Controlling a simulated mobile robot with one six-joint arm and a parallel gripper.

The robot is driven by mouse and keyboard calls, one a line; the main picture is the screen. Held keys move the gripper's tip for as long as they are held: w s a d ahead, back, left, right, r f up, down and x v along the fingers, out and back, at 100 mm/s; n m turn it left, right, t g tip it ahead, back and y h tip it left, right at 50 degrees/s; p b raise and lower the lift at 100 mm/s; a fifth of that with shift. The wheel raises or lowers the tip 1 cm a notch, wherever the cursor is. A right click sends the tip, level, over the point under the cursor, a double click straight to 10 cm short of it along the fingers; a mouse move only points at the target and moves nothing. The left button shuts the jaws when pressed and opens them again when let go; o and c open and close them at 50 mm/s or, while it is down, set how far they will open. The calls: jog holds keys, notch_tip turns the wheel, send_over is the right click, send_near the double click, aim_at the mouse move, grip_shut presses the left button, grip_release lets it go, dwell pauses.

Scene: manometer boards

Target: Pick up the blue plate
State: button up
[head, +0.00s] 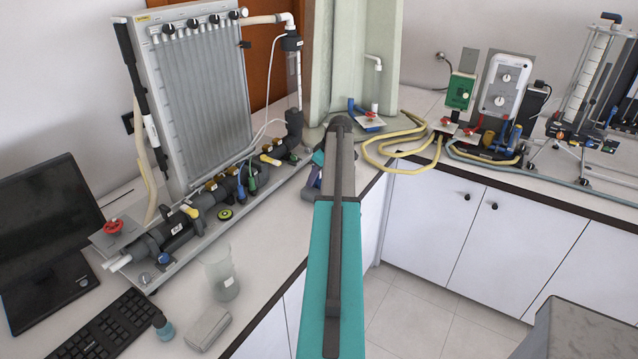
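I cannot make out a blue plate anywhere in the head view. My teal and dark grey arm runs up the middle of the picture and covers part of the counter corner and the floor. Small blue parts show beside the red-handled valve (372,113) at the back corner, but none is clearly a plate.
A manometer board (205,95) with dark pipes stands on the left counter. A monitor (45,235), keyboard (105,330), clear beaker (221,275), small blue-capped bottle (163,327) and grey box (208,328) are near it. Yellow hoses (385,160) lie on the back counter.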

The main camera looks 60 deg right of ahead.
grip_shut()
jog(key=shift+r, duration=0.2)
jog(key=shift+r+b, duration=1.05)
jog(key=shift+r, duration=0.3)
jog(key=shift+s+a+r, duration=0.15)
jog(key=shift+s, duration=0.1)
jog(key=s+a+r+b, duration=0.1)
jog(key=s+a+b, duration=0.4)
jog(key=s+a, duration=0.4)
jog(key=s, duration=0.3)
jog(key=shift+s+a+r, duration=0.15)
jog(key=shift+r, duration=0.2)
jog(key=shift+r, duration=0.15)
